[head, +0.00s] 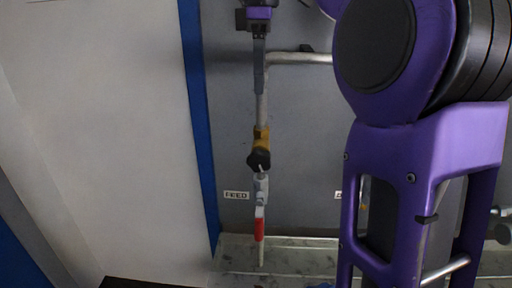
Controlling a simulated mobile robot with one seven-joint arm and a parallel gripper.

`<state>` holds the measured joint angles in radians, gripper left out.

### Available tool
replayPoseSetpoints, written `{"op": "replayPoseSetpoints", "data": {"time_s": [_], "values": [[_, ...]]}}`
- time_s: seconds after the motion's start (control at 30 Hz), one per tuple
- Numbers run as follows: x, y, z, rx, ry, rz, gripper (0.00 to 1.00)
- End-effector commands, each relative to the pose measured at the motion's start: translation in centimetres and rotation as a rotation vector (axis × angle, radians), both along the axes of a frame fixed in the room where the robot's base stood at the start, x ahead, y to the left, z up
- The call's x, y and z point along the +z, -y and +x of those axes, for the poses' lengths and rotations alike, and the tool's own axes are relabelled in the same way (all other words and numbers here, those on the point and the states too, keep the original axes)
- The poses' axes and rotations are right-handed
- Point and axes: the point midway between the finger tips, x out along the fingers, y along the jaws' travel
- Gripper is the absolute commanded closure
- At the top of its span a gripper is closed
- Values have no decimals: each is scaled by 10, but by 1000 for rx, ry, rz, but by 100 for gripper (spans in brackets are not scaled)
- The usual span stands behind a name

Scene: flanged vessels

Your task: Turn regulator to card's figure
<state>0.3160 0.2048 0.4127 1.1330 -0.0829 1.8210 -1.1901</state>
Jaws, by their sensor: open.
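The regulator is a brass-coloured body (261,134) with a black knob (259,160) on a vertical pipe, in the middle of the head view. A small pale mark shows on the knob; any scale is too small to read. My gripper (259,88) comes down from the top edge, its grey fingers seen nearly edge-on. It is open and appears above the knob in the picture, in front of the upper pipe. I cannot tell its distance from the pipe. No card with a figure can be made out.
Below the knob hangs a valve with a red handle (260,229). A FEED label (236,195) is on the grey wall; another label (338,195) is partly hidden by my purple arm. A pipe (300,57) runs right. A blue post (198,110) stands left.

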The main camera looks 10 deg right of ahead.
Motion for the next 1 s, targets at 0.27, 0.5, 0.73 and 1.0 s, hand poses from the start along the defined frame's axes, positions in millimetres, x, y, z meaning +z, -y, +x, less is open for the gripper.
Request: {"op": "replayPoseSetpoints", "data": {"time_s": [0.27, 0.5, 0.73, 1.0], "values": [[-37, 0, -1, -1, -3, -2, 59], [-86, 0, -1, -1, -3, -2, 59], [-136, 0, -1, -2, -2, -2, 59], [-167, 0, 0, -3, 0, -1, 59]]}}
